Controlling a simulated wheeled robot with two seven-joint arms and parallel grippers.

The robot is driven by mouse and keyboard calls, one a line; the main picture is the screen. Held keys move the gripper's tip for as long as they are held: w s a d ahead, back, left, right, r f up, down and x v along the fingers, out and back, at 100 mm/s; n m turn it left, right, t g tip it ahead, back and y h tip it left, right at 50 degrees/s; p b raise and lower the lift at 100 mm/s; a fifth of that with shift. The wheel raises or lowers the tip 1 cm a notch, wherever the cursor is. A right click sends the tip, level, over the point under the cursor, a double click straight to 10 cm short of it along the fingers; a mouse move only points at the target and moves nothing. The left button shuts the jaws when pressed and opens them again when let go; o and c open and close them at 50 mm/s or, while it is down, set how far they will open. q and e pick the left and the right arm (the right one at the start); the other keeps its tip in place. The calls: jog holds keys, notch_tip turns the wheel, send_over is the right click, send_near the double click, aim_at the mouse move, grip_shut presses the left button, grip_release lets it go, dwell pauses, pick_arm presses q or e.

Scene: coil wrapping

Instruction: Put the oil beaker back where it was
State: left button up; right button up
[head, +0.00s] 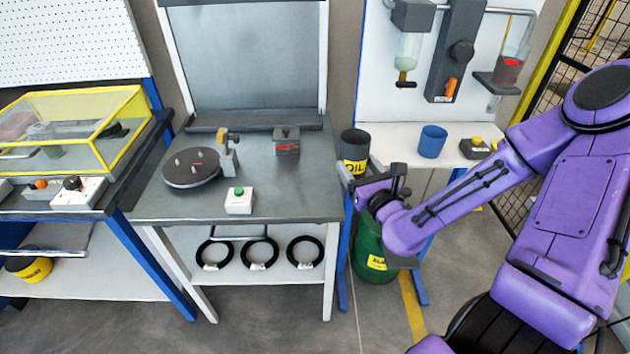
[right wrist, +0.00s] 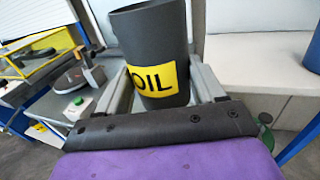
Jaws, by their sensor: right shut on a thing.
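The oil beaker (head: 355,146) is a dark grey cylinder with a yellow OIL label. My right gripper (head: 370,184) is shut on it and holds it in the gap between the grey worktable and the white table. In the right wrist view the beaker (right wrist: 160,40) stands nearly upright between the two grey fingers, label facing the camera. Its contents cannot be seen. My left gripper is not in view.
The white table (head: 402,133) at the right holds a blue cup (head: 432,141). A green barrel (head: 374,250) stands below the gripper. The grey worktable (head: 300,198) carries a turntable (head: 192,170) and a green-button box (head: 239,201). Black coils (head: 259,253) sit underneath.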

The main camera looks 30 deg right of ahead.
jog(key=shift+f, duration=0.45)
jog(key=shift+w+a+f+b, duration=0.15)
jog(key=shift+w+f+b, duration=0.25)
jog(key=shift+w, duration=0.2)
jog(key=shift+w+a+f+b, duration=0.1)
jog(key=shift+w+f+b, duration=0.25)
jog(key=shift+w, duration=0.2)
jog(key=w+f, duration=0.2)
jog(key=w, duration=0.1)
jog(key=w+f, duration=0.3)
jog(key=w, duration=0.1)
jog(key=w+a+f, duration=0.1)
jog(key=w+f, duration=0.2)
jog(key=w, duration=0.1)
jog(key=shift+w, duration=0.1)
notch_tip(320, 180, down, 3)
jog(key=shift+w+a+r+p, duration=0.1)
jog(key=shift+w+r+p, duration=0.1)
jog(key=shift+p, duration=0.15)
jog(key=shift+f, duration=0.4)
jog(key=shift+f, duration=0.15)
jog(key=o, duration=1.3)
jog(key=shift+c, duration=0.2)
